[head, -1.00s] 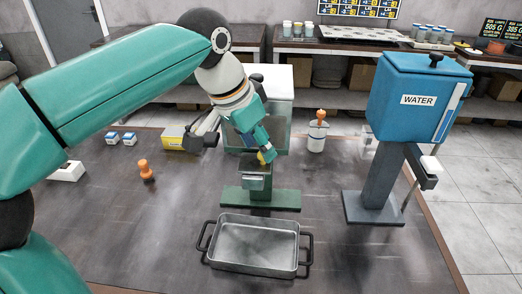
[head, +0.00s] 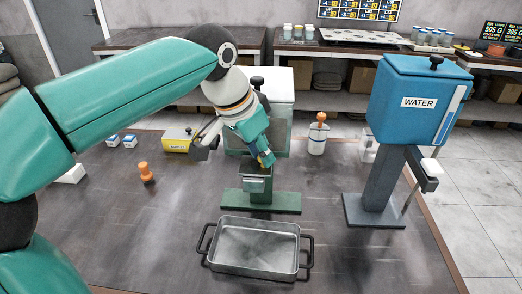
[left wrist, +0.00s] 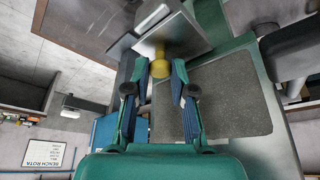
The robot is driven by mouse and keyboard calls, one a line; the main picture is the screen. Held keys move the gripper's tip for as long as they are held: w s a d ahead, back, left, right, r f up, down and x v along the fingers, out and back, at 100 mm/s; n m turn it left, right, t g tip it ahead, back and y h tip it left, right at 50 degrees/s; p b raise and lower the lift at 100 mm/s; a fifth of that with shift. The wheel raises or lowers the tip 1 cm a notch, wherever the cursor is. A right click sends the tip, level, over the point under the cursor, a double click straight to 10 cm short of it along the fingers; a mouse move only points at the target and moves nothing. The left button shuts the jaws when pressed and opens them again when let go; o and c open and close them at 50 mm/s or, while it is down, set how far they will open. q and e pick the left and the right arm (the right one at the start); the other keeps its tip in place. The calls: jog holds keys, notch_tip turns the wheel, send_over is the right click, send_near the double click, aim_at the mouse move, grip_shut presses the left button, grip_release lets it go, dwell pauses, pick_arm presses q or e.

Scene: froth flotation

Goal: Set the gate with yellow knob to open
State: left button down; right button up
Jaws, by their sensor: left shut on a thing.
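The gate's yellow knob (left wrist: 160,68) shows between the fingertips in the left wrist view, beside a grey metal chute. My left gripper (left wrist: 160,72) is shut on it. In the head view my left gripper (head: 264,158) reaches down to the front of the green-based flotation cell (head: 262,200), just above its small metal spout. The gripper mostly hides the knob there, and I cannot tell how far the gate is open. A metal pan (head: 254,246) with black handles stands in front of the cell. My right gripper is not in view.
A blue WATER tank (head: 412,125) on a grey stand is at the right. An orange-topped bottle (head: 318,135) stands behind the cell. An orange knobbed object (head: 146,172) and a yellow box (head: 178,140) are at the left. The table's left front is clear.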

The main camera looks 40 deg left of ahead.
pick_arm(q)
jog(key=w+d, duration=0.1)
jog(key=w+d+p, duration=0.1)
jog(key=d, duration=0.1)
jog(key=shift+d, duration=0.1)
jog(key=c, duration=1.4)
grip_release()
jog(key=shift+c, duration=0.2)
jog(key=o, duration=0.5)
jog(key=shift+w+d, duration=0.1)
jog(key=shift+d, duration=0.05)
jog(key=shift+c, duration=0.2)
jog(key=shift+r, duration=0.15)
